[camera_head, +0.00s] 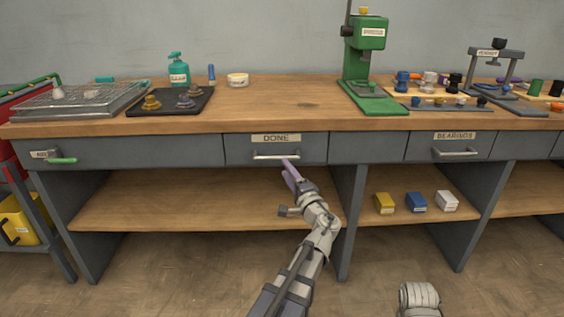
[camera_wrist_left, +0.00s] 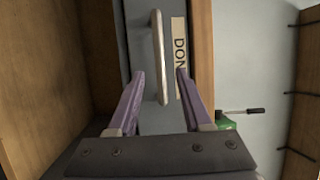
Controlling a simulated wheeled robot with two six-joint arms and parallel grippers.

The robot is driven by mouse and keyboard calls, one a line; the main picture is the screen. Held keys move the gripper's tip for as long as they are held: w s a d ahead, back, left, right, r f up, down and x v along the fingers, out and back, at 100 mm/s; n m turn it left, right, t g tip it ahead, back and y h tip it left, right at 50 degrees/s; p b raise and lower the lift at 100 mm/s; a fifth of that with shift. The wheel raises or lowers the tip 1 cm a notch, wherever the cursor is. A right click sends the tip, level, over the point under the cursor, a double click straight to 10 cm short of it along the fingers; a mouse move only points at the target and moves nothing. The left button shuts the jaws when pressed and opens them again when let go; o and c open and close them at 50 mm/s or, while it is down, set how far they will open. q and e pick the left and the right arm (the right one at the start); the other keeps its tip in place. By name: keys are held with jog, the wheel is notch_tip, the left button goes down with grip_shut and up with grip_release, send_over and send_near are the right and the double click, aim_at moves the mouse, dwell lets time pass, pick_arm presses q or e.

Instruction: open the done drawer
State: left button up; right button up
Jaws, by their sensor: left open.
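The done drawer (camera_head: 233,151) is a grey drawer front under the workbench top, with a cream label reading DONE (camera_head: 276,138) above a pale bar handle (camera_head: 276,157). It looks shut, flush with the bench front. My left gripper (camera_head: 288,170) has purple fingers and is just in front of the handle. In the left wrist view the open fingers (camera_wrist_left: 160,82) point at the drawer, with the handle (camera_wrist_left: 158,55) between their lines and slightly beyond the tips. No contact is visible. Part of the label (camera_wrist_left: 180,60) shows there too. My right gripper is not seen.
The bench top (camera_head: 290,98) carries a wire basket (camera_head: 80,101), a dark tray (camera_head: 170,102) and a green press (camera_head: 366,65). A bearings drawer (camera_head: 449,148) is to the right. The shelf below (camera_head: 150,200) holds yellow, blue and white boxes on the right.

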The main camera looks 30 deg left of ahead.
aim_at(278, 158)
pick_arm(q)
jog(key=p+x, duration=0.1)
jog(key=x, duration=0.6)
jog(key=shift+a, duration=0.1)
jog(key=shift+c, duration=0.3)
grip_shut()
dwell(1.0)
